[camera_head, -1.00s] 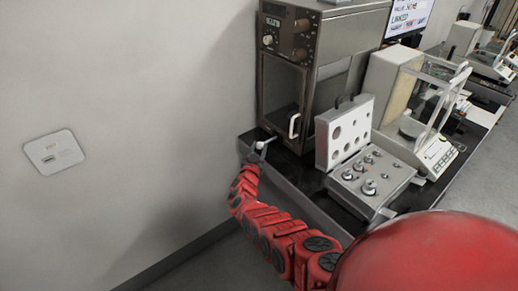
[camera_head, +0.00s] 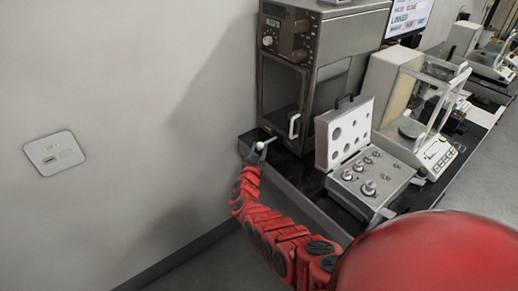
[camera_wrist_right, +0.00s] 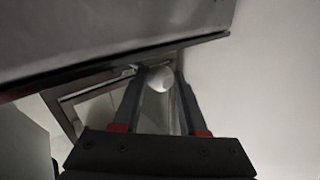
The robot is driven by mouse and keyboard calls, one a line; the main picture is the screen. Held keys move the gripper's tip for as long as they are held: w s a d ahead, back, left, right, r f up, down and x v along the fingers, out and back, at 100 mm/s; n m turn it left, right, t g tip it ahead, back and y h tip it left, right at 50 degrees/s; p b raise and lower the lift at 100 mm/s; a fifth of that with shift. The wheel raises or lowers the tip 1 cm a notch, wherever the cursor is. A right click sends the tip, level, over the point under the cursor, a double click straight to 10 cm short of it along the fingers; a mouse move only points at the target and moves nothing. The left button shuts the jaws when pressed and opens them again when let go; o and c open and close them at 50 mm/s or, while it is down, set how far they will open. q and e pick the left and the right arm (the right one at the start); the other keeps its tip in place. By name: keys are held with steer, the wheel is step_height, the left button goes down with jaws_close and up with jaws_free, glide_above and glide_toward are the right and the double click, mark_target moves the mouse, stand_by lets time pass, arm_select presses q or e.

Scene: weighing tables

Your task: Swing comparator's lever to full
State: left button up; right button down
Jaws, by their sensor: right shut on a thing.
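The comparator (camera_head: 317,75) is a tall brown-grey metal cabinet with a dark door and a white door handle (camera_head: 294,126). It stands at the table's far left end, by the wall. A small white ball knob (camera_head: 260,146), apparently the end of the lever, shows at its front left low corner. My right gripper (camera_head: 257,151) is at this knob. In the right wrist view the two fingers (camera_wrist_right: 160,86) are shut on the white knob (camera_wrist_right: 160,78), near their tips. The lever's shaft is mostly hidden. My left gripper is out of view.
An open grey weight case (camera_head: 367,178) stands right of the cabinet, with a glass-sided balance (camera_head: 437,155) beyond it. A monitor (camera_head: 408,18) is behind. The wall (camera_head: 120,80) with a socket plate (camera_head: 55,153) is at left. Floor is clear between wall and table.

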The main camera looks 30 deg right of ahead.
mark_target(271, 160)
steer(key=shift+s+d+r+n+t+y+p, duration=0.15)
steer(key=shift+s+r+n+t+y+p, duration=0.1)
steer(key=shift+s+n+t+y+p, duration=0.25)
steer(key=shift+s+d+f+n+t+y, duration=0.25)
steer(key=shift+s+n+t+y, duration=0.2)
steer(key=shift+y, duration=0.25)
steer(key=s+n+t+y+b, duration=0.1)
steer(key=b, duration=0.4)
steer(key=d+n+y+b, duration=0.1)
steer(key=y+b, duration=0.1)
steer(key=b, duration=0.3)
steer(key=s+n+t+y+b, duration=0.1)
steer(key=b, duration=0.4)
steer(key=shift+s+d+t, duration=0.15)
steer(key=shift+s+t, duration=0.15)
steer(key=shift+t, duration=0.05)
steer(key=shift+r+n+y+b, duration=0.25)
steer(key=shift+n+y+b, duration=0.1)
steer(key=shift+b, duration=0.35)
steer(key=shift+s, duration=0.1)
steer(key=shift+d+r, duration=0.1)
steer(key=shift+r, duration=0.05)
